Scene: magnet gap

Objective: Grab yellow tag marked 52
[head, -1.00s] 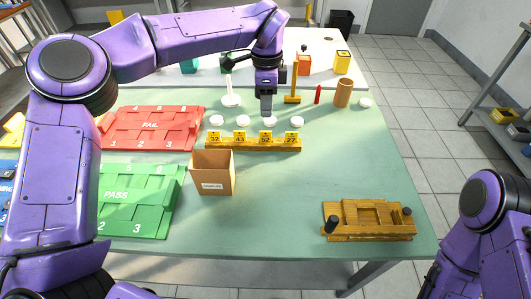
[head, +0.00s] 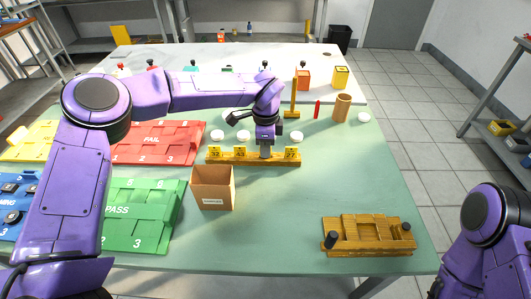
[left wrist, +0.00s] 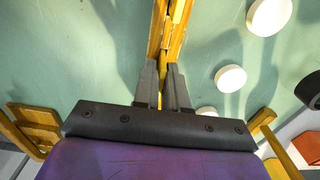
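A wooden rack (head: 225,160) holds a row of yellow numbered tags. The left tag (head: 215,152), the second tag, 43 (head: 240,152), and the right tag (head: 291,153) show. The tag marked 52, third in the row, is hidden behind my left gripper (head: 265,155). That gripper points down at its place in the rack. In the left wrist view, the two fingers (left wrist: 162,68) stand apart on either side of the yellow row, with a narrow gap between them. I cannot see whether they touch a tag. My right gripper is out of view.
White discs (head: 217,136) lie behind the rack. An open cardboard box (head: 212,190) stands in front of it. Red (head: 155,145) and green (head: 140,215) trays are at left. A wooden fixture (head: 367,236) is at front right. The middle right of the table is clear.

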